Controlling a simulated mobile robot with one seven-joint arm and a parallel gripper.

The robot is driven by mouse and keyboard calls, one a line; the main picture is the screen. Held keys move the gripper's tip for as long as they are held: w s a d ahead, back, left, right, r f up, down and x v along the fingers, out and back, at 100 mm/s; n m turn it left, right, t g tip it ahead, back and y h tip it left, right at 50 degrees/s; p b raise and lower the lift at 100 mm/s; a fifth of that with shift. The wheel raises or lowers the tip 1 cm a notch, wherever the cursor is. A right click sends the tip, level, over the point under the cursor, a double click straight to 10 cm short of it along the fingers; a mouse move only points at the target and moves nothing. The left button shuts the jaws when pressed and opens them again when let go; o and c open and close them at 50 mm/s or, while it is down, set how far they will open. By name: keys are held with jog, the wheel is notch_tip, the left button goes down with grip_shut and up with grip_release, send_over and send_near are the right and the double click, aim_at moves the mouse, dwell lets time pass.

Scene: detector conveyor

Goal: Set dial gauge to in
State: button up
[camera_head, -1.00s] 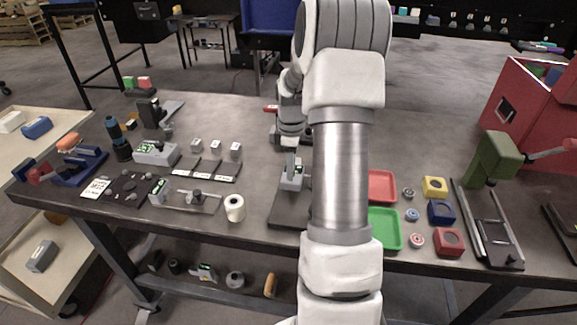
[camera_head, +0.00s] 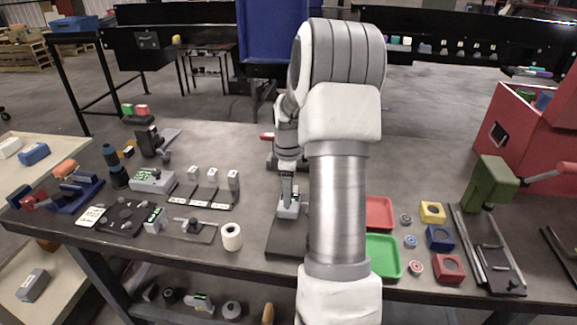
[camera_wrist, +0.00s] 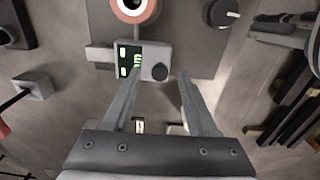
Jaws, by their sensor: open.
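The dial gauge (camera_wrist: 143,60) is a small grey box with a dark screen (camera_wrist: 130,60) and green marks, in the upper middle of the wrist view. I cannot read the marks surely. A dark round knob (camera_wrist: 159,72) sits at its right end. My gripper (camera_wrist: 158,78) is open, with one finger to each side of the knob in the picture and nothing clearly held. Whether a finger touches the gauge cannot be told. In the head view, my gripper (camera_head: 287,198) is low over the gauge (camera_head: 288,210), partly hiding it.
The gauge stands on a dark base plate (camera_head: 285,243). Red (camera_head: 379,212) and green (camera_head: 383,256) trays lie to the right, beyond my arm. A white roll (camera_head: 231,237) stands to the left. A round ringed part (camera_wrist: 134,5) is above the gauge in the wrist view.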

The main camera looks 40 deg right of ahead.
notch_tip(320, 180, up, 16)
jog(key=shift+r, duration=0.15)
dwell(0.6)
